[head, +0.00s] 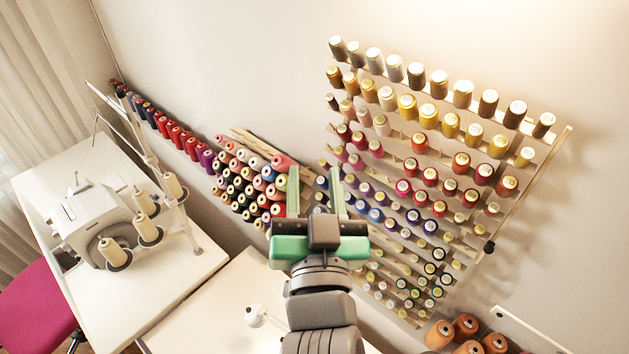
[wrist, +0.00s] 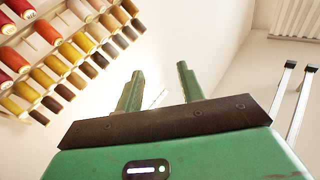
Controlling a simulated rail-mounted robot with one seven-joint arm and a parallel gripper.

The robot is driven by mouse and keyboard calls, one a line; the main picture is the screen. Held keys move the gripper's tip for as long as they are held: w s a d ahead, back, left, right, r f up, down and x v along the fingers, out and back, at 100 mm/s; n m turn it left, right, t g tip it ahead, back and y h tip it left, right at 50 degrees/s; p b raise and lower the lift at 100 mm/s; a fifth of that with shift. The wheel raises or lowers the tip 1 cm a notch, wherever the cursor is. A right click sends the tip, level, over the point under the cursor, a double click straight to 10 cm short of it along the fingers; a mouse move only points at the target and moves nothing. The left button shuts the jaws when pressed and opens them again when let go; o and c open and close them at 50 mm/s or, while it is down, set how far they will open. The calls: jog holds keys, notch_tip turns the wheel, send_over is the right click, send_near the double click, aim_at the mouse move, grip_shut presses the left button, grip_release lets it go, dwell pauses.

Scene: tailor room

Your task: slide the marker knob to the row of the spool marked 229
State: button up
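The spool rack (head: 560,137) hangs tilted on the wall, with many rows of coloured spools. A small black knob (head: 489,247), which looks like the marker knob, sits on the rack's right edge beside the lower rows. The number labels are too small to read, so I cannot tell which spool is marked 229. My gripper (head: 315,182) is open and empty, left of the rack and well apart from the knob. In the wrist view its two green fingers (wrist: 160,90) stand apart with nothing between them. Some rack spools (wrist: 42,78) show there at upper left; the knob does not.
A white table (head: 165,270) at left holds a sewing machine (head: 95,222) and cream thread cones (head: 145,203). A second spool rack (head: 250,180) is behind my gripper's left side. Large orange-brown spools (head: 466,326) stand at lower right. Bare wall lies right of the rack.

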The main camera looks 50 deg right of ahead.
grip_shut()
jog(key=s+d+f+m+t+b, duration=0.2)
jog(key=s+f+m, duration=0.1)
jog(key=f, duration=0.4)
jog(key=s+d+f+m+t+b, duration=0.1)
jog(key=s+d+f+m, duration=0.15)
jog(key=f, duration=0.45)
jog(key=s+d+f+m+g+h+b, duration=0.1)
jog(key=s+d+f+m+g+h, duration=0.25)
jog(key=s+f+m+g, duration=0.65)
jog(key=s+d+f+m+g+h+b, duration=0.15)
jog(key=s+f+m+g+h, duration=0.35)
jog(key=s+m, duration=0.8)
jog(key=p, duration=0.4)
send_near(489, 248)
jog(key=s+d, duration=0.3)
jog(key=s, duration=0.1)
jog(key=shift+g+y, duration=0.3)
jog(key=shift+y, duration=0.15)
jog(key=shift+w+d+r+p, duration=0.3)
jog(key=shift+w+d+r, duration=0.15)
jog(key=shift+w+d, duration=0.3)
jog(key=shift+w+d+r+p, duration=0.3)
jog(key=shift+w+d+r, duration=0.25)
jog(key=shift+w, duration=0.3)
